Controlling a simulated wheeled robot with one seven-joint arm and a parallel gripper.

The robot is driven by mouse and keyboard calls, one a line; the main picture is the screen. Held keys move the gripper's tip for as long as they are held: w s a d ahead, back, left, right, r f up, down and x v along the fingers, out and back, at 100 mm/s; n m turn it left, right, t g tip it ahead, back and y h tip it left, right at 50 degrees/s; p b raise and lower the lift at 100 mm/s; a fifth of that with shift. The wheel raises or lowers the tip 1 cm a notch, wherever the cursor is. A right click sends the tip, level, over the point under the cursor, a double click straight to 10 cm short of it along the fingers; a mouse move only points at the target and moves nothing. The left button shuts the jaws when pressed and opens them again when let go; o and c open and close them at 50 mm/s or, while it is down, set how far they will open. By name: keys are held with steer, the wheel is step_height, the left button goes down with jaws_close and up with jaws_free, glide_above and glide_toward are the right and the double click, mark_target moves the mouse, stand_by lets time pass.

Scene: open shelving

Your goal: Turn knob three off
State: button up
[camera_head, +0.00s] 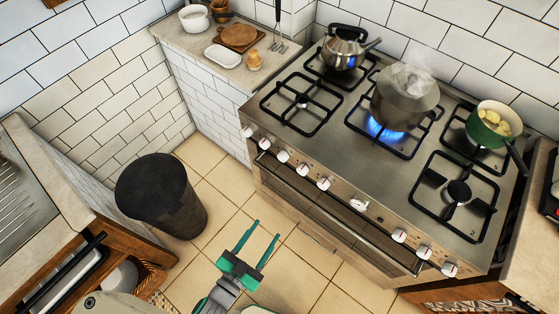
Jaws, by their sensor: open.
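The stove (335,225) has a row of several white knobs along its front edge. Counting from the left, the third knob (282,156) is on the left half of the row; I cannot read any number by it. Knobs also sit at the left end (247,132), the middle (323,184) and the right end (449,269). Blue flame burns under the large steaming pot (405,98) and under the kettle (343,48). My gripper (258,231) has green fingers, spread and empty, over the floor in front of the stove, apart from the knobs.
A green pot (489,125) with yellowish food stands at the back right. A black bin (162,194) stands on the tiled floor left of my gripper. Counters flank the stove; the left one (186,39) holds a cutting board and dishes. Tiled floor is clear between bin and stove.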

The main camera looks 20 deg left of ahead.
steer(key=t+h, duration=0.2)
glide_toward(280, 160)
steer(key=s, duration=0.2)
steer(key=shift+m, duration=0.4)
steer(key=x, duration=1)
steer(key=shift+w, duration=0.4)
steer(key=shift+c, duration=0.7)
